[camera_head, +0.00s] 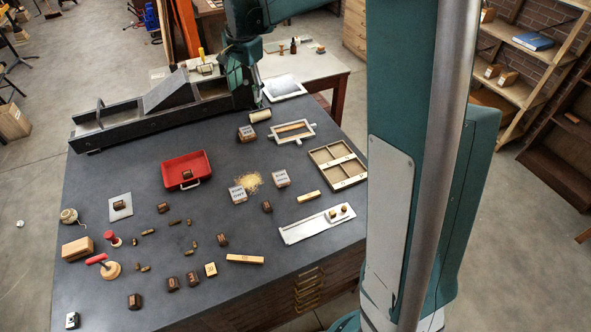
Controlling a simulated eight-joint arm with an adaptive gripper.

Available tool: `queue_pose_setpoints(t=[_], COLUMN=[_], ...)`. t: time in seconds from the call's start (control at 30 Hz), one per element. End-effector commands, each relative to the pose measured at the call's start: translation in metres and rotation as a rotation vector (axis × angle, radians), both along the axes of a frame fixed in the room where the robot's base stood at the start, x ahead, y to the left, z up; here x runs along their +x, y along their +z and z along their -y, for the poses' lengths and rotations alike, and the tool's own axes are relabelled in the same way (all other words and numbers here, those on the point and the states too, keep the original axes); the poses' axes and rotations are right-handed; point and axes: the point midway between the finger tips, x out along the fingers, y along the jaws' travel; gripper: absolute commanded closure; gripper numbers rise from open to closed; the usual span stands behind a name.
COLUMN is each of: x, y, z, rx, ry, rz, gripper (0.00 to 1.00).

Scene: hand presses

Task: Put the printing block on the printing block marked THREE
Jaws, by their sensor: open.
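Several small dark brown blocks that look like printing blocks lie on the dark table (110,255). One block (163,207) is left of centre, one (267,206) right of centre, one (222,239) in the middle, and others (173,284) near the front. One block (187,174) sits in the red tray (170,182), another (120,204) on a grey plate. A paler block (210,269) carries a dark mark. Their markings are too small to read, so I cannot tell which is THREE. My gripper (247,98) is at the back of the table, far from these blocks, small and dark; its fingers are unclear.
A long grey press (125,120) runs along the back left. A wooden compartment tray (338,164) and a metal composing tray (305,229) lie at right. Handled stamps (112,270) are at left.

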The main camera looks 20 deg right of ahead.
Motion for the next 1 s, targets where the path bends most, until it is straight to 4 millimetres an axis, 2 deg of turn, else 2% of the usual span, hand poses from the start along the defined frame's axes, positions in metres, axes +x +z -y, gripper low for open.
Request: queue_pose_setpoints(t=[0.2, 0.5, 1.0], x=[-0.041, -0.097, -0.193], y=[0.026, 0.052, 0.076], z=[-0.002, -0.005, -0.008], rx=[-0.021, -0.055, -0.130], ry=[0.099, 0.233, 0.455], rz=[0.040, 0.094, 0.182], gripper=[0.43, 0.43, 0.43])
